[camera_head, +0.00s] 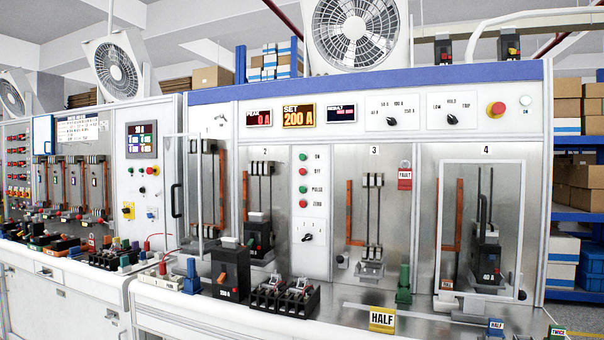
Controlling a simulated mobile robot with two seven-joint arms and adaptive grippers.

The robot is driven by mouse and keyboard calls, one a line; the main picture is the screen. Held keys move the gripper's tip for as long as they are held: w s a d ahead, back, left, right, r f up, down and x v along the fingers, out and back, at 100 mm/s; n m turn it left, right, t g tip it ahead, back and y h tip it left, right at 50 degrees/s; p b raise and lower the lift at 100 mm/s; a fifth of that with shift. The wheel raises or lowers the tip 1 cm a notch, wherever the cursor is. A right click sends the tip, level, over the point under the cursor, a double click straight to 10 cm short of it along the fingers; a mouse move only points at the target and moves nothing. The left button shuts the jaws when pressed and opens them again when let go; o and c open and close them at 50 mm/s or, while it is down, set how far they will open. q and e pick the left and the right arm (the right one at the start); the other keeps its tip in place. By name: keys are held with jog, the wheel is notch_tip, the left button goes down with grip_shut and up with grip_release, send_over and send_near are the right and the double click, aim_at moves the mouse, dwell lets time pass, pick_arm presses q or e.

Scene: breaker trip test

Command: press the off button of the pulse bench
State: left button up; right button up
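The pulse bench (350,92) fills the middle and right of the view. Its white button panel (318,172) stands between the bays marked 2 and 3. The off button (303,172) is the red one, second from the top, labelled OFF. Above it is the green ON button (303,157). Below are the green PULSE button (303,188) and the red ZERO button (303,204). A black rotary knob (307,238) sits lower on the panel. The SET display (299,115) reads 200 A; the display left of it reads 0 A. Neither of my grippers is in view.
A black breaker (231,272) and fuse blocks (284,299) stand on the white ledge before the panel. A red emergency button (495,109) is at upper right. The space before the button panel is clear.

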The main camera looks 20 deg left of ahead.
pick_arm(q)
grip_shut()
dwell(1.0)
